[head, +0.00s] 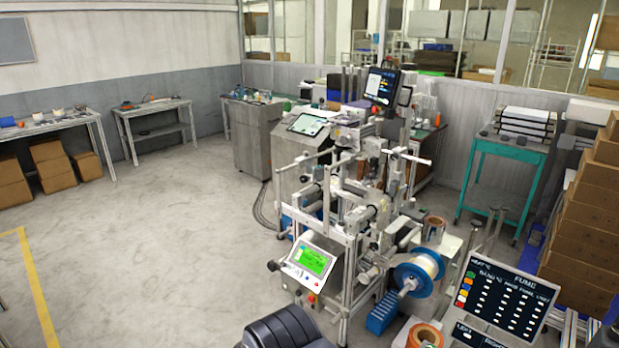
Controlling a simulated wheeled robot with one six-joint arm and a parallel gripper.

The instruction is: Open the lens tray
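I cannot pick out a lens tray in the head view. A machine with a metal frame (345,215) stands in the middle, with a small green-lit screen (313,262) on its front. White trays (525,127) are stacked on a teal stand (500,152) at the back right; whether a lens tray is among them, I cannot tell. My gripper is not in view.
A dark ribbed object (285,330) is at the bottom edge. A blue reel (417,275) and a labelled panel (505,300) are at the right. Stacked cartons (590,210) line the right edge. Open floor (140,240) lies to the left.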

